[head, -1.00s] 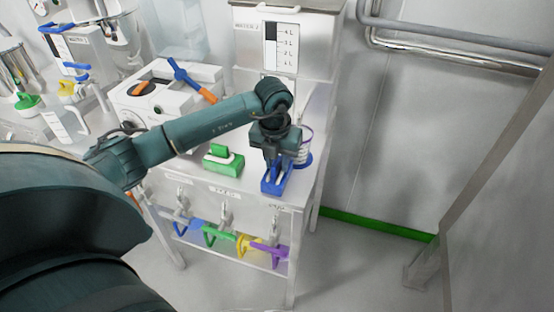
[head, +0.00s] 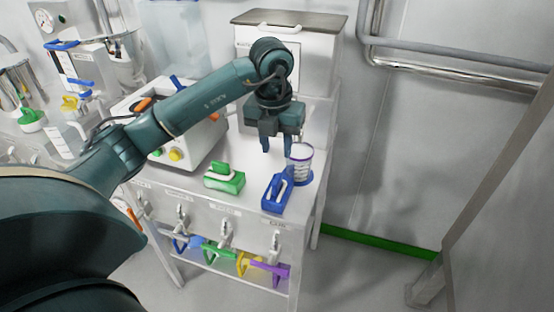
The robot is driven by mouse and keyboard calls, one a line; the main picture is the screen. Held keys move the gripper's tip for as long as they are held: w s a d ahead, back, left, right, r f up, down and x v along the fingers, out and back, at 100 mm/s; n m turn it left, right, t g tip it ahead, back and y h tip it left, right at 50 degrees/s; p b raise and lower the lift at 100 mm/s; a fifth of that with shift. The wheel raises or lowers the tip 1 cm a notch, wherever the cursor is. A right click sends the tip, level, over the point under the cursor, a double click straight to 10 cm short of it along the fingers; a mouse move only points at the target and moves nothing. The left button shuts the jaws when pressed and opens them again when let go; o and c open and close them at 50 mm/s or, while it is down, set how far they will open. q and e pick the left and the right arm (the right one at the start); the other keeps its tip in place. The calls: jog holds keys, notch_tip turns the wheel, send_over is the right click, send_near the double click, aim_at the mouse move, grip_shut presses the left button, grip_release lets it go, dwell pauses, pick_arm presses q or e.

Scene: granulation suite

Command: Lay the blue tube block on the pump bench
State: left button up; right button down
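The blue tube block (head: 277,193) lies on the white top of the pump bench (head: 239,201), close to its front right corner. A pale tube piece shows in it. My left gripper (head: 275,146) is above and behind the block, clear of it. Its two fingers point down, apart, with nothing visible between them. My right gripper is not in view.
A green block (head: 224,178) lies left of the blue one. A clear cup with a purple rim (head: 299,163) stands close behind the blue block. A white pump unit (head: 181,133) stands at the back left. Coloured clamps hang below the bench front.

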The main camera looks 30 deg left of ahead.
pick_arm(q)
jog(key=s+d+f+m+g+h, duration=0.1)
jog(key=s+d+f+m+h, duration=0.2)
jog(key=d, duration=0.5)
jog(key=s+d+f+g+h, duration=0.1)
jog(key=s+d+f+h, duration=0.15)
jog(key=d+h, duration=0.35)
jog(key=s+d+r+n+t+h, duration=0.1)
jog(key=s+d+r+n+h, duration=0.15)
jog(key=d+h, duration=0.4)
jog(key=s+d+r+n+t+h, duration=0.1)
jog(key=s+d+r+n+h, duration=0.15)
jog(key=d+r+h, duration=0.35)
jog(key=w+a+f+n+t+y, duration=0.1)
jog(key=a+f+n+t+y, duration=0.3)
jog(key=n+t, duration=0.5)
jog(key=w+a+f+n+t+y, duration=0.2)
jog(key=f+n+t+y, duration=0.35)
jog(key=n, duration=0.55)
jog(key=s+a+f+n+g+y, duration=0.2)
jog(key=s+f+n+y, duration=0.1)
jog(key=f, duration=0.4)
jog(key=s+a+f+n+g+y, duration=0.2)
jog(key=s+f+n+y, duration=0.2)
jog(key=s+f, duration=0.3)
jog(key=shift+f+n+g, duration=0.35)
jog(key=shift+f+n, duration=0.1)
jog(key=shift+n, duration=0.15)
